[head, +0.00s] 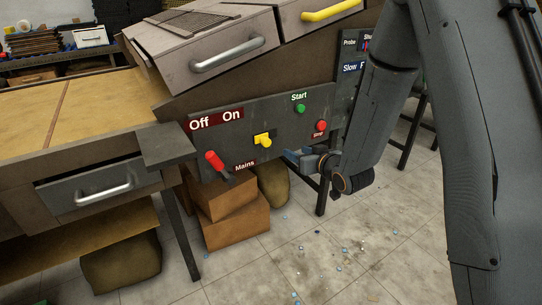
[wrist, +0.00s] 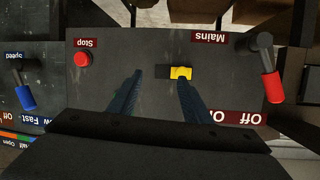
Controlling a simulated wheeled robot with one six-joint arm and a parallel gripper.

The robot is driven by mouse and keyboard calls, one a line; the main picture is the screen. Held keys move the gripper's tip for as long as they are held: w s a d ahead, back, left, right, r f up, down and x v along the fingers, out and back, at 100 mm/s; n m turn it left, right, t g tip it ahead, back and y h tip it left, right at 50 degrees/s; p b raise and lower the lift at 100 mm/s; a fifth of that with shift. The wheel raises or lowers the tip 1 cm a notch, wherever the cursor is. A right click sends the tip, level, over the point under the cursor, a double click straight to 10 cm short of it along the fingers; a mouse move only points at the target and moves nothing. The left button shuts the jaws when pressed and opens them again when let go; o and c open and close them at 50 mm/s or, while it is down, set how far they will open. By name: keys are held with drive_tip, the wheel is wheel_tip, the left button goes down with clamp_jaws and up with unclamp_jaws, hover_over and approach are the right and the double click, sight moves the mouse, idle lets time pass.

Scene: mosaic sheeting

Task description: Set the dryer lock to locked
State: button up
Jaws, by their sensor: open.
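No label reading dryer lock is legible. A yellow slider knob (head: 264,140) sits on the dark control panel (head: 285,115), between the red-handled mains lever and the red stop button. In the wrist view, which shows the panel upside down, the yellow knob (wrist: 181,73) is at the right end of a short black slot. My gripper (wrist: 160,78) is open and empty in front of the panel; its right finger overlaps the knob's lower edge in the picture. I cannot tell whether they touch. In the head view my gripper (head: 293,157) is just right of and below the knob.
The red mains lever (head: 214,161) juts out left of the knob. A red stop button (head: 321,126) and green start button (head: 300,108) are to the right. A blue-handled speed lever (wrist: 25,97) is farther along. Cardboard boxes (head: 235,225) stand under the panel.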

sight(268, 143)
drive_tip(key=w+a+y+b, duration=0.1)
drive_tip(key=w+a, duration=0.1)
drive_tip(key=a, duration=0.1)
drive_tip(key=w+a+f+t+y+b, duration=0.1)
drive_tip(key=w+a, duration=0.1)
drive_tip(key=a, duration=0.1)
drive_tip(key=w+a+n+y+b, duration=0.1)
drive_tip(key=w+a+y, duration=0.1)
drive_tip(key=w+a, duration=0.1)
drive_tip(key=shift+a+f+t, duration=0.1)
drive_tip(key=shift+f+t, duration=0.3)
drive_tip(key=shift+c, duration=0.6)
clamp_jaws()
